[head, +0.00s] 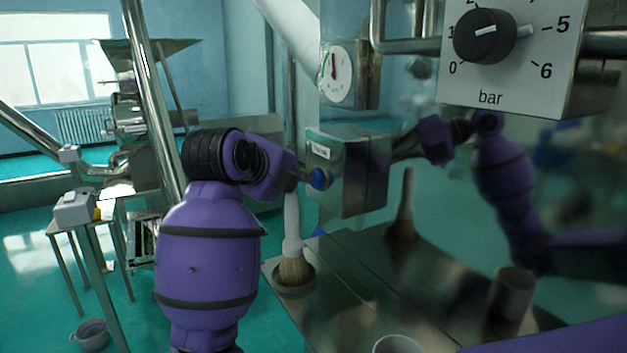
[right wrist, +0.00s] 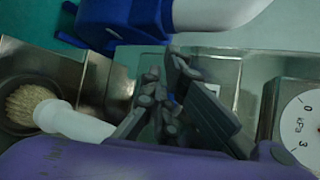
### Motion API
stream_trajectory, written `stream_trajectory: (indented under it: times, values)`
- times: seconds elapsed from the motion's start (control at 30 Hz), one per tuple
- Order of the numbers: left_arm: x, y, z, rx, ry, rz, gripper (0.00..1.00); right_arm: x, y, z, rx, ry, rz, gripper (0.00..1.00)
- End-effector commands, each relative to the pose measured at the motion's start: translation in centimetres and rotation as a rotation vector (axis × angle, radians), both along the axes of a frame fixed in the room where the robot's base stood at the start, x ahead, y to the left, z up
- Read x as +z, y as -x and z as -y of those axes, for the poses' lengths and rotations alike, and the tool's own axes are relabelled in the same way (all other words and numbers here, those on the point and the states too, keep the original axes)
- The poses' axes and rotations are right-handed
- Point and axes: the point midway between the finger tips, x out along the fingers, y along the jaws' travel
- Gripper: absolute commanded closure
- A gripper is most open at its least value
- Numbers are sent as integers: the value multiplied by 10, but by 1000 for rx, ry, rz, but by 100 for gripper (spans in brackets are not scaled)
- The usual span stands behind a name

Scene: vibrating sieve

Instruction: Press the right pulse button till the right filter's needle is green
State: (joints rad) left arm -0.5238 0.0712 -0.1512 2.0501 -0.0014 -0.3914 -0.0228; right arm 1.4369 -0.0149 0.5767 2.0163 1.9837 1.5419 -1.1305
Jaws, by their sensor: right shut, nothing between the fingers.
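My right gripper (head: 304,178) is at the front of a steel button box (head: 362,170) in the head view, beside its blue button (head: 320,179). Its fingers are shut and empty; contact with the button is hard to tell. In the right wrist view the dark fingers (right wrist: 165,95) are in front of a grey box face, and the button cannot be made out. A round gauge (head: 336,75) hangs above the box, with a green arc at its left and a reddish needle pointing about upward. The right wrist view shows part of a kPa dial (right wrist: 300,128). My left gripper is not in view.
A white-handled brush (head: 293,250) stands in a round holder just below the gripper. A bar dial with a black knob (head: 485,36) is at upper right. A blue part with a white pipe (right wrist: 130,20) is close to the fingers. Shiny steel panels reflect the arm.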

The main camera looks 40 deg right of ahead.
Motion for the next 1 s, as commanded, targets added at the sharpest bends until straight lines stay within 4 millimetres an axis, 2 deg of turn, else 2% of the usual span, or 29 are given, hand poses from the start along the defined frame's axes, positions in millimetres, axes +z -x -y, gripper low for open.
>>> stream_trajectory:
  times: [0.6, 1.0]
  values:
    - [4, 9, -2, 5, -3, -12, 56, 1, 2, 8, -1, -1, 0, 100]
    - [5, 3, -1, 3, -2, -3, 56, 0, 2, 7, -1, -1, 0, 100]
